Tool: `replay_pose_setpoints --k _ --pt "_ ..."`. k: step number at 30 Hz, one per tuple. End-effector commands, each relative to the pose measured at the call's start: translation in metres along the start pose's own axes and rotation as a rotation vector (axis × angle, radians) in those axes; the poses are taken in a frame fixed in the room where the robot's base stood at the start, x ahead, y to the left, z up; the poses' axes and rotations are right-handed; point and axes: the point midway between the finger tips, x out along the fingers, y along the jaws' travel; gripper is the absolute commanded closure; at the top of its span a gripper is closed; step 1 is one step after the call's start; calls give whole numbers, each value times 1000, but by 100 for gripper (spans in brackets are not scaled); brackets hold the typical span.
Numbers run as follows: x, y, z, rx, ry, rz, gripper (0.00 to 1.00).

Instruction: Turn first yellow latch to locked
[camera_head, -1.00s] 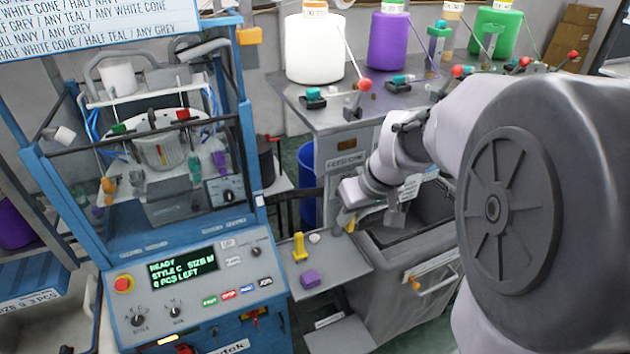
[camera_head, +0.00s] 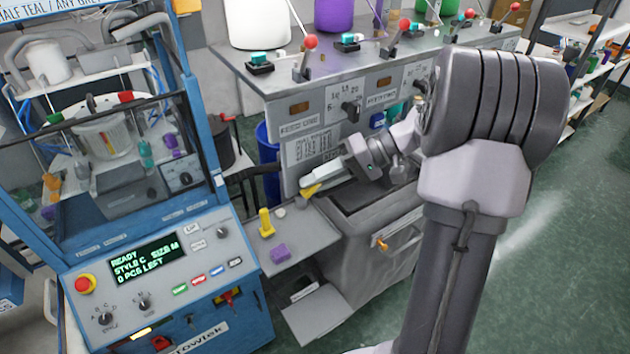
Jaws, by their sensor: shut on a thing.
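My gripper (camera_head: 312,186) is shut on a small yellow piece (camera_head: 310,191) at the near edge of the grey bin cabinet, by the back corner of the small side shelf. The piece is tilted and partly hidden by the jaws. I cannot tell whether it is a latch or whether it is fixed to anything. A yellow upright piece (camera_head: 266,224) stands on the side shelf (camera_head: 310,240), apart from my gripper. No locked mark is readable.
A purple block (camera_head: 281,252) lies on the side shelf. The blue knitting machine (camera_head: 160,260) stands at left, its screen reading READY. A bench (camera_head: 260,78) with cones and red-knobbed levers is behind. The grey bin cabinet (camera_head: 375,285) has an orange handle (camera_head: 382,244).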

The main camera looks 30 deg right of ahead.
Motion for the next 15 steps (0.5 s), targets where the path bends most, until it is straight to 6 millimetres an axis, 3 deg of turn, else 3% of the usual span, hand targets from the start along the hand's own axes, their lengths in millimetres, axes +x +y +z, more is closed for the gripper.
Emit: replay_pose_setpoints --k 15 --pt "2 8 1 163 -1 -384 100"
